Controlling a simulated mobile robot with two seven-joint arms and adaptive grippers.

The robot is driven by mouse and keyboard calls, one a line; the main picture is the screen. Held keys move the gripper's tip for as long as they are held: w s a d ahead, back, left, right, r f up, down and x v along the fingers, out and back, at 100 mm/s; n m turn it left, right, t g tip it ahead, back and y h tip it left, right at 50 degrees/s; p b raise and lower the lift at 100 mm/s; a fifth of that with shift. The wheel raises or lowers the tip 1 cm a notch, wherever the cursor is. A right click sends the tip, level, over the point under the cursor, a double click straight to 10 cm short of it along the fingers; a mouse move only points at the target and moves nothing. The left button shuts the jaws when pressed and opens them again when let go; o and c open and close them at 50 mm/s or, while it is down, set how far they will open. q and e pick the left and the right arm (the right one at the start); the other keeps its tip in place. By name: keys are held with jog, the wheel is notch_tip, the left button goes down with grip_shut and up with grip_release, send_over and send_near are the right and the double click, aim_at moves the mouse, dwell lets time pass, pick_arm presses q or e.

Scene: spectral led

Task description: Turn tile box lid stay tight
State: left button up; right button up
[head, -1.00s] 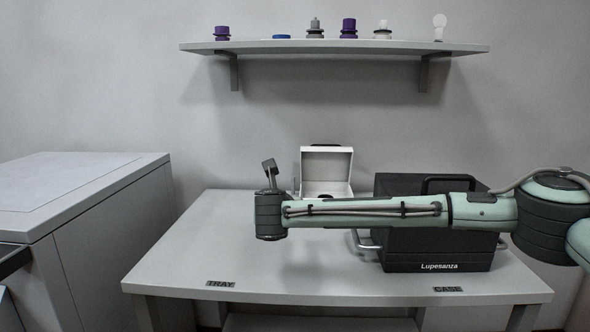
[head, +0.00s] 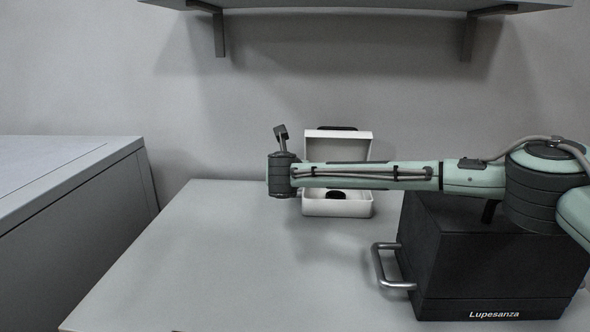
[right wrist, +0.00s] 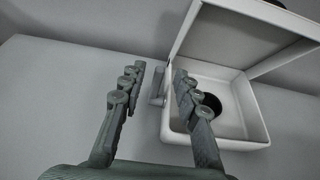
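The white tile box (head: 338,208) stands at the back of the table with its lid (head: 340,146) raised. In the right wrist view the box (right wrist: 252,121) is at the right, its lid (right wrist: 235,38) open, with a round black thing inside. A small grey upright piece (right wrist: 157,88), which looks like the lid stay, is at the box's left side. My right gripper (right wrist: 159,70) is open, with this piece showing between its fingers and the right finger overlapping the box's left edge. Contact cannot be told. In the head view the right gripper (head: 281,132) is left of the lid; my forearm hides part of the box.
A black case (head: 495,255) marked "Lupesanza", with a metal side handle (head: 382,268), stands at the right of the table (head: 200,260). A grey cabinet (head: 75,230) is at the left. A shelf (head: 350,4) is on the wall above. The table's left and middle are clear.

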jog(key=shift+x, duration=1.75)
grip_shut()
